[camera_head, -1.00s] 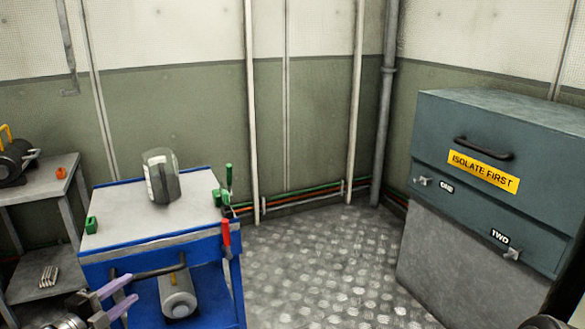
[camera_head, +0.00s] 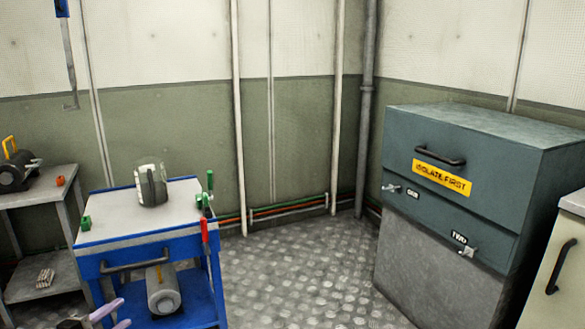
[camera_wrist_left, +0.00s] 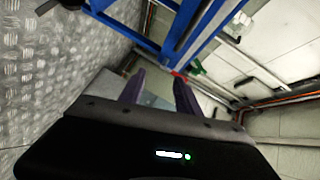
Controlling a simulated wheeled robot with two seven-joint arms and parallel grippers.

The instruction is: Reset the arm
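My left gripper (camera_head: 118,312) is at the bottom edge of the head view, mostly cut off, in front of the blue trolley (camera_head: 118,241). In the left wrist view, the two purple fingers of my left gripper (camera_wrist_left: 158,88) stand apart with nothing between them. The blue trolley frame (camera_wrist_left: 202,35) shows beyond the fingers. My right gripper is in neither view.
A clear jug (camera_head: 151,186) stands on the trolley's top, and a grey cylinder (camera_head: 163,293) lies on its lower shelf. A teal cabinet (camera_head: 455,140) marked ISOLATE FIRST stands at right. Tread-plate floor (camera_head: 295,270) between them is clear.

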